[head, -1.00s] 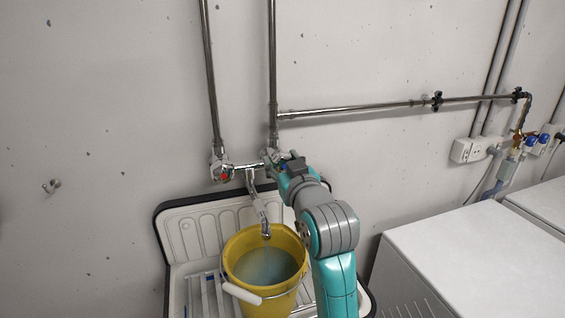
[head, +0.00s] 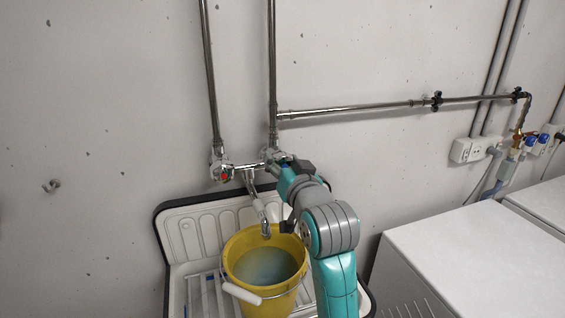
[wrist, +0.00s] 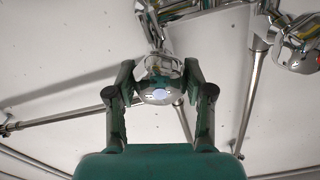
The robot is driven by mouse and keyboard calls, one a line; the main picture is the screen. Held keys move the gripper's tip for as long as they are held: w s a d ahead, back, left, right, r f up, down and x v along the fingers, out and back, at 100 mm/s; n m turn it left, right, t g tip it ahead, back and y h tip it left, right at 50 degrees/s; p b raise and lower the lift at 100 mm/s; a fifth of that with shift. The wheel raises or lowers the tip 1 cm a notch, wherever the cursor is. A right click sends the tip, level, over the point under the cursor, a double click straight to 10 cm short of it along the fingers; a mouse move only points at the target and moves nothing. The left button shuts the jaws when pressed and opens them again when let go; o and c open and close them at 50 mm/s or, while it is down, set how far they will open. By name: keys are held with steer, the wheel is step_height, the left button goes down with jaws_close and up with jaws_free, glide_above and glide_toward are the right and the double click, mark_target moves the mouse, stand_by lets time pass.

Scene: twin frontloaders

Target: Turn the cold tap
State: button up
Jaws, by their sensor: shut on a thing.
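The cold tap's chrome knob (wrist: 160,92) has a pale bluish disc on its face. In the wrist view it sits between the two fingers of my gripper (wrist: 158,84), which are shut on its sides. In the head view my gripper (head: 276,160) is at the right end of the mixer on the wall and hides this knob. The other tap (head: 222,172), with a red mark, is at the left end. The chrome spout (head: 258,207) hangs between them, over a yellow bucket (head: 236,268).
The bucket holds bluish water and stands in a white sink with a dark rim (head: 163,212). Pipes (head: 350,108) run along the wall. White machines (head: 460,245) stand at the right. The wall at the left is mostly clear.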

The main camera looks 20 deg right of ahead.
steer(key=o, duration=1.2)
steer(key=shift+s, duration=3.75)
